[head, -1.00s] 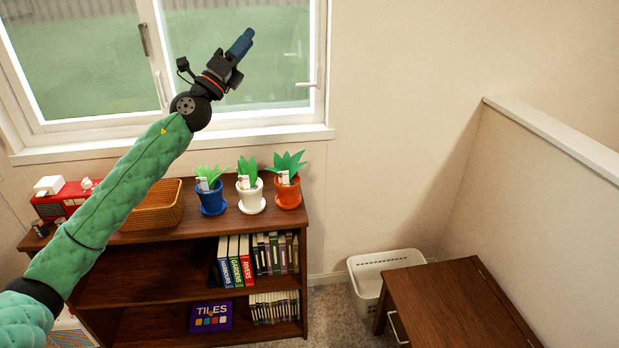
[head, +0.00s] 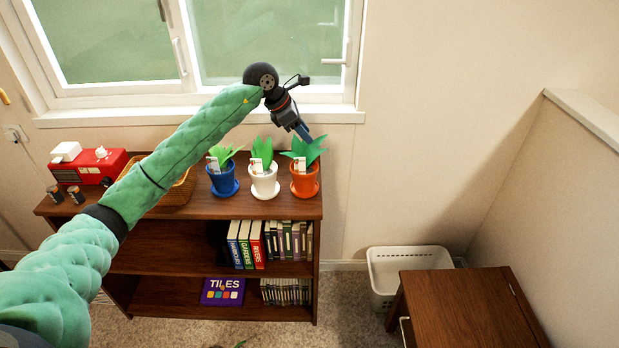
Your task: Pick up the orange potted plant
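The orange potted plant (head: 304,181) stands upright on its saucer at the right end of the shelf top, with green leaves and a white tag. My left gripper (head: 308,138) reaches in from the left, points down and right, and overlaps the plant's upper leaves in the picture. I cannot tell whether it touches them. Its fingers appear as one blue shape, so I cannot tell if they are open or shut. The orange pot does not appear gripped. My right gripper is not in view.
A white potted plant (head: 264,182) and a blue potted plant (head: 223,180) stand close to the left. A wicker basket (head: 178,193) and a red radio-like box (head: 90,168) are further left. The window (head: 270,50) is behind. A white bin (head: 385,270) stands on the floor at right.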

